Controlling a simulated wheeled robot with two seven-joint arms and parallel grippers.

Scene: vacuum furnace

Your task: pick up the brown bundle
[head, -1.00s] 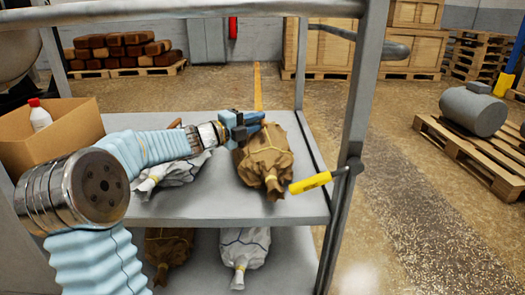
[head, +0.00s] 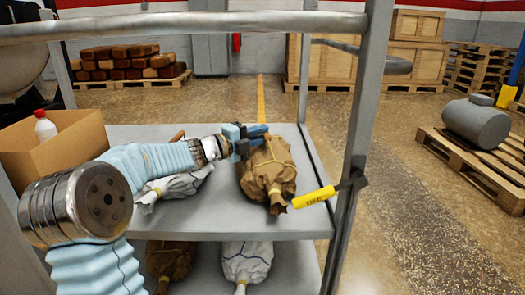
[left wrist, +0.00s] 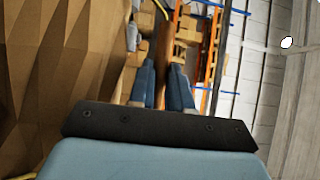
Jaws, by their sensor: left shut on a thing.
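The brown bundle (head: 268,178), wrapped and tied with yellow cord, rests on the upper shelf of a grey metal rack near its right side. My left gripper (head: 252,138) reaches in from the left and is shut at the bundle's far upper edge. In the left wrist view the bundle's creased brown side (left wrist: 60,70) fills the left, and a narrow brown strip shows between the blue fingers (left wrist: 166,90). The exact grip spot is hidden in the head view. My right gripper is not in view.
A white bundle (head: 175,185) lies left of the brown one, partly under my left arm. An open carton (head: 60,148) with a white bottle stands at the left. More bundles lie on the lower shelf. A rack post (head: 352,150) and yellow tag (head: 313,197) are close on the right.

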